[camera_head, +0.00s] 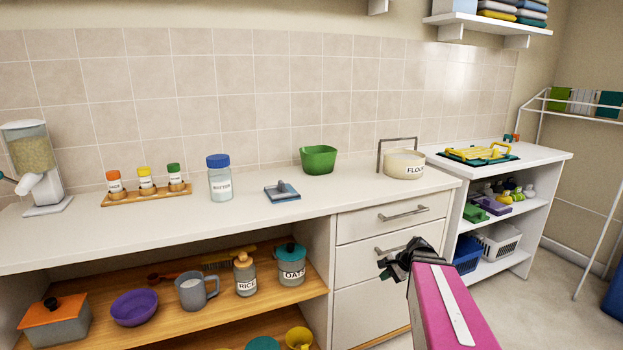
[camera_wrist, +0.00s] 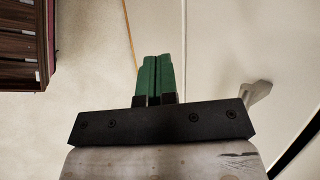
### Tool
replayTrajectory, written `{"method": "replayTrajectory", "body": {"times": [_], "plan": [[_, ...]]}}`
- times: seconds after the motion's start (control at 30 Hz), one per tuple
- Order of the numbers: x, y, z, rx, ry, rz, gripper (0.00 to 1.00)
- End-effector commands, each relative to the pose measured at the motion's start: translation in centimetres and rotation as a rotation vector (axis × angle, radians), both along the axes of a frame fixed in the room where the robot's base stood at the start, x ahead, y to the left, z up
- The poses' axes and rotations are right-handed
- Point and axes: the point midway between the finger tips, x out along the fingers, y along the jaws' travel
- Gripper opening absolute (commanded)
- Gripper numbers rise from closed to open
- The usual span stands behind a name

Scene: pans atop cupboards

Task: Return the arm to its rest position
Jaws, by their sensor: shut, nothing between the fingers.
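My gripper (camera_head: 393,262) shows in the head view at the lower right, at the end of my pink arm link. It is in front of the white drawers, below the counter top, and holds nothing. In the wrist view my gripper (camera_wrist: 158,62) has its two green fingers side by side and shut, with nothing between them. Behind the fingers is a pale, plain surface. Most of the arm is outside the head view.
The counter (camera_head: 240,214) carries a green bowl (camera_head: 319,160), a flour container (camera_head: 404,165) and a blue-lidded jar (camera_head: 220,180). Drawers (camera_head: 390,228) stand behind my gripper. Open floor (camera_head: 530,305) lies to the right. A dark slatted piece (camera_wrist: 20,45) shows in the wrist view.

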Motion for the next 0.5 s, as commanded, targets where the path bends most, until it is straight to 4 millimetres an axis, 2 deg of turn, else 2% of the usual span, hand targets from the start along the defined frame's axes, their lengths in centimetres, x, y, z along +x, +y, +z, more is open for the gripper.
{"method": "replayTrajectory", "body": {"times": [0.03,0.2,0.33,0.5], "plan": [[-1.6,1.7,-0.6,-0.074,0.001,0.1,0.0],[-5.6,5.2,-2.5,-0.318,0.0,0.442,0.0],[-8.1,6.7,-3.3,-0.473,0.007,0.684,0.0],[-10.0,7.6,-3.6,-0.601,0.015,0.893,0.0]]}}
